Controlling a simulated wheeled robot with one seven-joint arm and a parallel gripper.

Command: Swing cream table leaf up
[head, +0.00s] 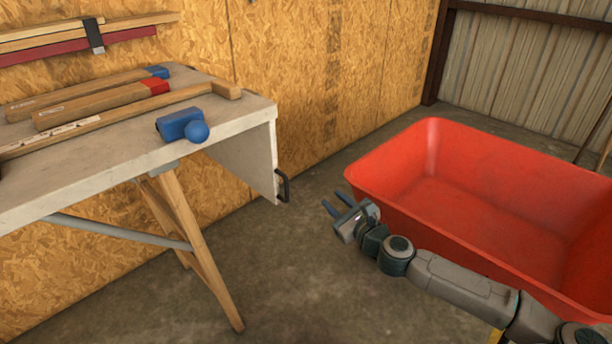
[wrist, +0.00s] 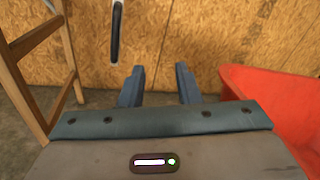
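The cream table leaf (head: 247,158) hangs down from the right end of the cream work table (head: 75,172). A dark bar handle (head: 284,186) sits at the leaf's lower right edge. The handle also shows in the wrist view (wrist: 117,32), at the top, left of and beyond my fingers. My gripper (head: 339,206) is to the right of the handle and a little lower in the head view, apart from it. Its two blue fingers are spread with nothing between them; they also show in the wrist view (wrist: 160,80).
A large red tub (head: 480,200) stands at the right, close to my arm. Wooden-handled tools (head: 95,105) and a blue clamp-like object (head: 183,126) lie on the table. A wooden trestle leg (head: 205,250) stands below. Bare floor lies between leg and tub.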

